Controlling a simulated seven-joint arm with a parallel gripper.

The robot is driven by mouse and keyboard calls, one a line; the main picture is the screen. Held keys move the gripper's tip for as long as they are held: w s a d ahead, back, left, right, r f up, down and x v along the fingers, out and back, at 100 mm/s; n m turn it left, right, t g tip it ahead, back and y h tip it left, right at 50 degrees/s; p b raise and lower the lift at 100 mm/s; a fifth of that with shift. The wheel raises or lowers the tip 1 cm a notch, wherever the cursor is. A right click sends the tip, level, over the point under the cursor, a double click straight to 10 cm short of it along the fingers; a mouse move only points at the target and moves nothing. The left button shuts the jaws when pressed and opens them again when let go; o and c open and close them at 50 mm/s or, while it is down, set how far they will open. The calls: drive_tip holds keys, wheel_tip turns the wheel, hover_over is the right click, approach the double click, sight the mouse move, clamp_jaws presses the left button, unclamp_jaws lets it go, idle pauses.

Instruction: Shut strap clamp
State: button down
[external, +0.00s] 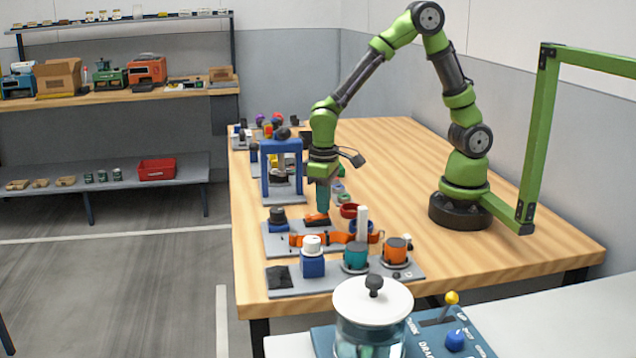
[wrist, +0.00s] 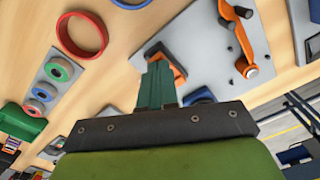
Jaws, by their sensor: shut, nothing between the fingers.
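My gripper (external: 322,207) points straight down over the workbench, its teal fingers shut and empty. Its tips are at a small orange piece on a dark base (external: 316,219), which looks like part of the strap clamp; I cannot tell whether they touch. In the wrist view the teal fingers (wrist: 158,82) partly hide this orange piece (wrist: 177,70). A longer orange strap-like part (external: 306,239) lies just in front. An orange part with dark and metal ends (wrist: 243,42) sits on a grey plate in the wrist view. I cannot tell whether the clamp is open.
A blue frame (external: 282,168) stands left of my gripper. A red ring (wrist: 82,34) lies on the bench nearby. A white post (external: 362,222), a blue block with white cap (external: 312,262) and teal and orange cups stand in front. The bench's right side is clear.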

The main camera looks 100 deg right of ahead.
drive_tip(key=shift+f, duration=0.3)
drive_tip(key=shift+r, duration=3.55)
